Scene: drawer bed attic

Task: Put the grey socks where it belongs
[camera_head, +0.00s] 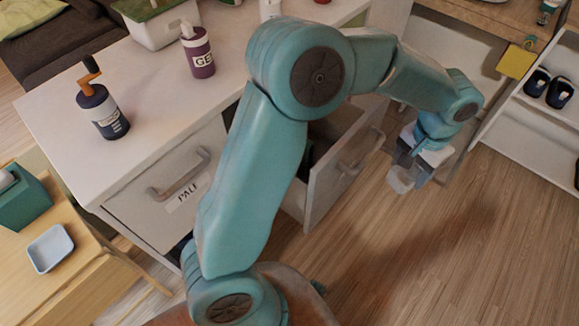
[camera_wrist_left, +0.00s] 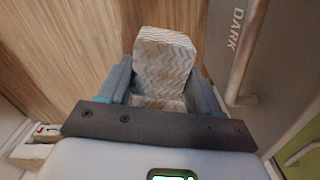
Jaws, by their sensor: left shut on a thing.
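The grey socks (camera_wrist_left: 163,62), a folded bundle with a pale zigzag pattern, are held between the fingers of my left gripper (camera_wrist_left: 160,95) in the left wrist view. In the head view my left gripper (camera_head: 407,172) is over the wood floor, right of a pulled-out drawer (camera_head: 335,175), with the socks (camera_head: 402,181) at its tip. A grey front with a handle and the label DARK (camera_wrist_left: 235,32) is close on the right in the wrist view. A shut drawer (camera_head: 165,190) labelled PALE is left of my arm. The open drawer's inside is mostly hidden by my arm.
A shelf with dark shoes (camera_head: 548,88) stands at the right. A wooden table (camera_head: 60,275) is at lower left. The floor (camera_head: 440,250) is clear.

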